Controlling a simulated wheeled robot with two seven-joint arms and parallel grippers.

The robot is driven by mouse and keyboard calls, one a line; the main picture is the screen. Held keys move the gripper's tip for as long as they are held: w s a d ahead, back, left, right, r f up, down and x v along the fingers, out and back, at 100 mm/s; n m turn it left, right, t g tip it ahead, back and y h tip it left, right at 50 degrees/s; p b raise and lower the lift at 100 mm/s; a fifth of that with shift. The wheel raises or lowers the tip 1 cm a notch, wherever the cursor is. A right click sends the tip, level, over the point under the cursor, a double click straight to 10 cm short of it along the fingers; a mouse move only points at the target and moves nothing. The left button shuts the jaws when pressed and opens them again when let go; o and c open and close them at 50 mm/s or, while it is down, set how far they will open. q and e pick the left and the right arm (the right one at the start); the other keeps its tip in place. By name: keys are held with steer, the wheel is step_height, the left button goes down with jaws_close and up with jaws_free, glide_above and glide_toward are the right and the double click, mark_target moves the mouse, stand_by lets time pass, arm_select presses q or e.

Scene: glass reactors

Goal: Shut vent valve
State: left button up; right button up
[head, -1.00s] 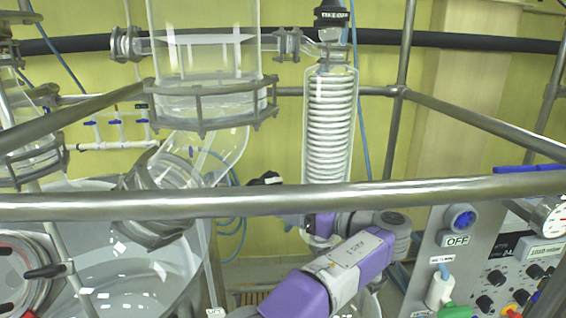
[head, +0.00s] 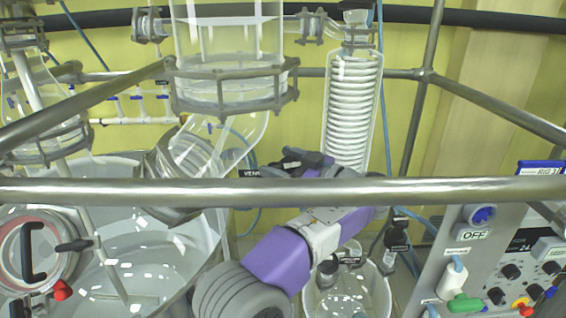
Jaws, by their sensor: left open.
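A small black label beginning "VEN" (head: 250,173) shows just above the front rail, below the glass elbow. The vent valve's handle cannot be told apart from the dark parts beside the label; it may be hidden by my gripper or the rail. My left arm comes up from the bottom, purple and grey, and passes behind the rail. My left gripper (head: 294,160), with dark fingers, is just right of the label, above the rail, and is open. I cannot tell whether it touches anything. My right gripper is not in view.
A steel rail (head: 420,191) crosses the whole view in front. A coiled glass condenser (head: 352,110) stands close behind the gripper. A glass vessel (head: 228,45) hangs upper left, a large reactor (head: 150,250) lower left. A round flask (head: 345,295) and control panel (head: 478,255) are at lower right.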

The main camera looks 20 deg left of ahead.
arm_select(q)
steer(key=shift+w, duration=0.15)
steer(key=c, duration=1)
steer(key=shift+o, duration=0.2)
